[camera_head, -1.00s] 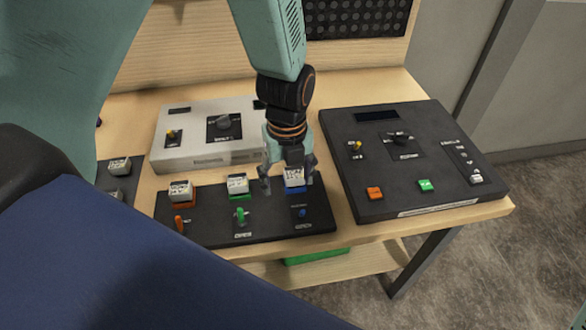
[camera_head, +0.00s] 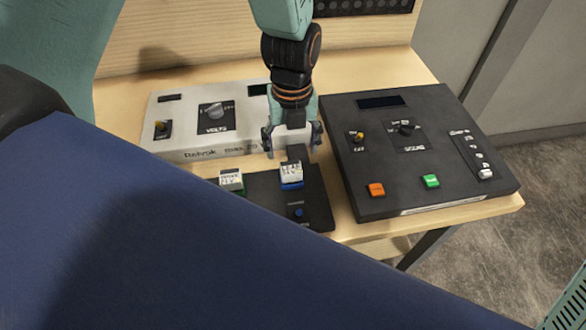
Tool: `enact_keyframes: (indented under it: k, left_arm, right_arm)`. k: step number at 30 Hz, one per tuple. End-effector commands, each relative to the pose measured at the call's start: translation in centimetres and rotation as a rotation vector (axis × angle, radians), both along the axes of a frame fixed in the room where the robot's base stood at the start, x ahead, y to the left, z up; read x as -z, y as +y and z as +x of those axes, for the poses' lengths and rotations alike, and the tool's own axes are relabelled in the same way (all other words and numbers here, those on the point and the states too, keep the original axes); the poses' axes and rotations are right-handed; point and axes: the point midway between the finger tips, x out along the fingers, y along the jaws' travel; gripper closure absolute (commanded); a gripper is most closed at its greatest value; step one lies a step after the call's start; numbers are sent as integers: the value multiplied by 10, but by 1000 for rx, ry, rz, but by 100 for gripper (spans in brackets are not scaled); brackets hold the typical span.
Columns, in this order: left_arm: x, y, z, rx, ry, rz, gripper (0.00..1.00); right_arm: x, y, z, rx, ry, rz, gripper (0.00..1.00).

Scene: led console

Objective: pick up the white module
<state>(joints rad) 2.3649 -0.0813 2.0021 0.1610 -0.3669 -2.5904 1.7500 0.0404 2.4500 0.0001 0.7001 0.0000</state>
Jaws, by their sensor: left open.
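A white module (camera_head: 291,175) with dark lettering sits on a blue base on the black panel (camera_head: 262,206). A second white module (camera_head: 231,181) sits to its left on a green base. My left gripper (camera_head: 292,150) points down just behind and above the module on the blue base. Its fingers are spread apart, with nothing held between them. Whether a finger touches the module cannot be told. The left part of the black panel is hidden by a large dark blue part. My right gripper does not show.
A light grey console (camera_head: 205,138) with a knob stands behind on the left. A black console (camera_head: 410,150) with orange and green buttons stands close on the right. Bare wood table (camera_head: 325,180) shows between the panel and the black console.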

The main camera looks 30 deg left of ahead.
Motion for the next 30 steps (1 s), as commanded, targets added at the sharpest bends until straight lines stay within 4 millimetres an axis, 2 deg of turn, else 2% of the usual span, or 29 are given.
enact_keyframes:
  k: [16,25,30]
  left_arm:
    - [61,0,2,-2,0,0,28]
    - [65,1,4,-1,-2,-1,28]
    - [65,1,4,-2,-1,0,42]
  right_arm:
    - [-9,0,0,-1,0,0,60]
    - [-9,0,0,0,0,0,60]
    - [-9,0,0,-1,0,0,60]
